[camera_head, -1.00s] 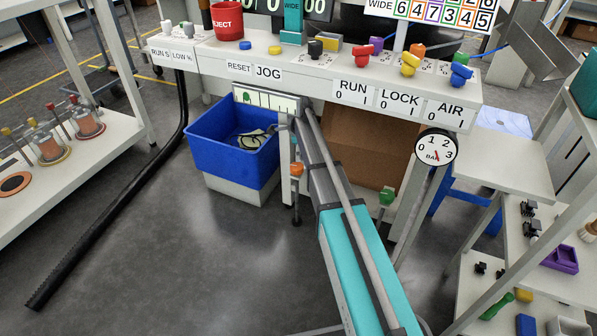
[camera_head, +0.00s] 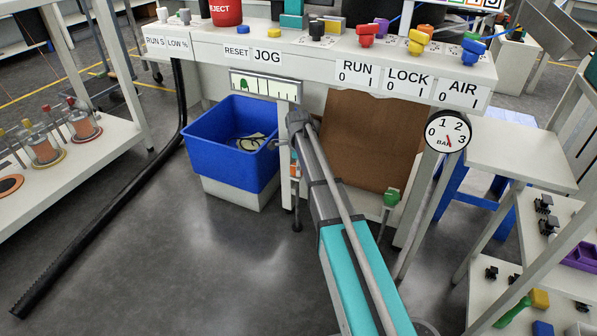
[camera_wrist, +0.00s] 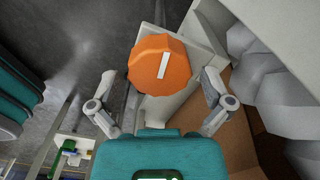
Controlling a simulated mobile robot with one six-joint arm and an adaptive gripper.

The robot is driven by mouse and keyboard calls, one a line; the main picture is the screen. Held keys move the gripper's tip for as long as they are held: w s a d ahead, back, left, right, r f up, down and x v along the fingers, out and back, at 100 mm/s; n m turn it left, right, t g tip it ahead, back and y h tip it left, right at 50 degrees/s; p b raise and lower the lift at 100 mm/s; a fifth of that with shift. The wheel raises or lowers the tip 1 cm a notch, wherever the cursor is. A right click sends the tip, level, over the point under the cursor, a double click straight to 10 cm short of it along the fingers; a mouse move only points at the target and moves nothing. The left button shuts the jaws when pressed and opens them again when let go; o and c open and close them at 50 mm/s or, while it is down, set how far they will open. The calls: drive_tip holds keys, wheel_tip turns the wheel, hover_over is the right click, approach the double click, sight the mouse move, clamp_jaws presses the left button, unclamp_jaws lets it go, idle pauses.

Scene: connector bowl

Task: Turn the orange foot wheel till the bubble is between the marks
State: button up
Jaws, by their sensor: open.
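The orange foot wheel (camera_wrist: 160,64) is faceted with a white bar on its face, and shows large in the wrist view. My gripper (camera_wrist: 158,78) is open, with one finger to the left and one to the right of the wheel's near side; I see no clear contact. In the head view only a sliver of the wheel (camera_head: 293,168) shows; my arm hides the rest. The level vial (camera_head: 265,87) is on the front of the bench. Its green bubble (camera_head: 244,84) is at the left end, left of the dark marks.
A second foot wheel, green (camera_head: 391,197), is on the bench's right leg. A blue bin (camera_head: 225,165) stands left of my arm, and a brown cardboard box (camera_head: 365,150) is under the bench. A pressure gauge (camera_head: 448,131) hangs at the right.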

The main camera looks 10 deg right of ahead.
drive_tip(key=shift+f, duration=0.15)
drive_tip(key=c, duration=1.1)
drive_tip(key=shift+o, duration=0.2)
drive_tip(key=shift+n, duration=0.5)
drive_tip(key=n, duration=0.4)
drive_tip(key=shift+w+a+n, duration=0.1)
drive_tip(key=shift+a+n, duration=0.05)
drive_tip(key=shift+n, duration=0.15)
drive_tip(key=n, duration=0.6)
drive_tip(key=shift+w+a, duration=0.1)
drive_tip(key=shift+w, duration=0.05)
drive_tip(key=n, duration=0.6)
drive_tip(key=shift+a+n, duration=0.1)
drive_tip(key=shift+n, duration=0.3)
drive_tip(key=n, duration=0.6)
drive_tip(key=shift+a, duration=0.1)
drive_tip(key=shift+n, duration=0.3)
